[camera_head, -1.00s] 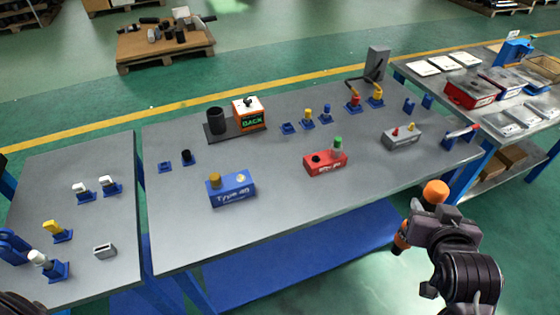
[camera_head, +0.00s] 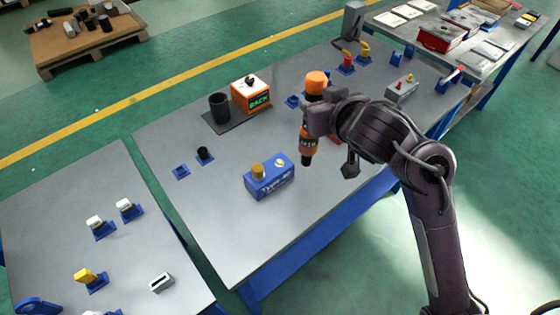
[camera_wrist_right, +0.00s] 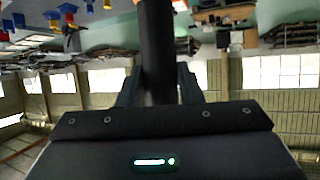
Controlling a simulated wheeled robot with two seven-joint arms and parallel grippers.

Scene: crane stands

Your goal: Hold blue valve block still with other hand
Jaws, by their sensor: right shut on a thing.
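The blue valve block (camera_head: 269,177) stands on the grey middle table (camera_head: 215,225), with a brass-coloured knob on its top left and a small pale fitting on its top right. My right gripper (camera_head: 314,117) is shut on an orange and black tool (camera_head: 306,147), held upright above the table to the right of the block and apart from it. In the right wrist view the dark shaft of the tool (camera_wrist_right: 156,50) stands between the fingers. My left gripper is not in view; nothing is touching the block.
An orange box marked BACK (camera_head: 251,95) and a black cup (camera_head: 219,107) stand behind the block. Small blue holders (camera_head: 181,171) lie to its left. A red block is mostly hidden behind my right arm. The table in front of the block is clear.

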